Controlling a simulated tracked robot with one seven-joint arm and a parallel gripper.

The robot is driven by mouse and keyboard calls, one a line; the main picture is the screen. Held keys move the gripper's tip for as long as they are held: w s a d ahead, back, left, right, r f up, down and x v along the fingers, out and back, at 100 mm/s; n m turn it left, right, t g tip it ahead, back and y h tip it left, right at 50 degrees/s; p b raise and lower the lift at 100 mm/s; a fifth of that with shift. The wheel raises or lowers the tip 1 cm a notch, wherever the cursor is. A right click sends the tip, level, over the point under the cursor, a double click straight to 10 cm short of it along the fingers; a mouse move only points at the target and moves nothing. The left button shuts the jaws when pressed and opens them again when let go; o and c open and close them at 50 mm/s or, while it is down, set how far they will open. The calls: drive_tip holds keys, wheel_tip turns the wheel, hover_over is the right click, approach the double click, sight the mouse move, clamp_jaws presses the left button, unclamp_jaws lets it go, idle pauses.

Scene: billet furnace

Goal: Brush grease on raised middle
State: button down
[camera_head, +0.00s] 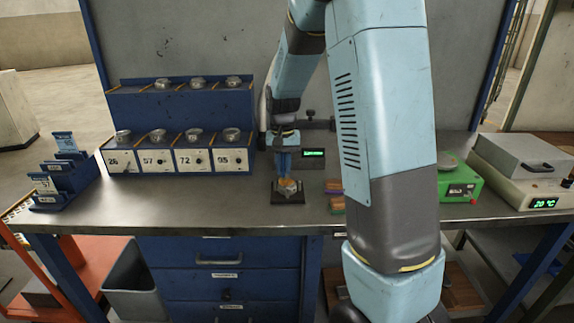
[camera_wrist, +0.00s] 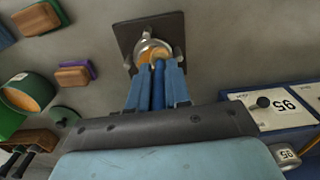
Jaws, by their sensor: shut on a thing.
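My gripper (camera_head: 287,172) points down in the middle of the bench. In the wrist view its blue fingers (camera_wrist: 157,88) are shut on a slim blue handle (camera_wrist: 158,80), which looks like the brush. The brush's lower end is at a round metal piece (camera_wrist: 142,48) with an orange-tan inside. I cannot tell whether the bristles touch it; the fingers hide part of it. The piece sits on a dark square plate (camera_wrist: 130,29), also seen in the head view (camera_head: 289,198). A green round pot with tan contents (camera_wrist: 27,92) lies to the left in the wrist view.
Coloured blocks (camera_head: 335,198) lie just right of the plate. A green scale (camera_head: 460,184) and a box with a temperature display (camera_head: 530,175) stand further right.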

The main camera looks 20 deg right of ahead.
drive_tip(key=shift+s+a, duration=0.15)
drive_tip(key=shift+a, duration=0.25)
drive_tip(key=shift+s+a+r, duration=0.15)
drive_tip(key=shift+a, duration=0.05)
wheel_tip(320, 180, up, 8)
drive_tip(key=shift+f, duration=0.2)
idle(0.4)
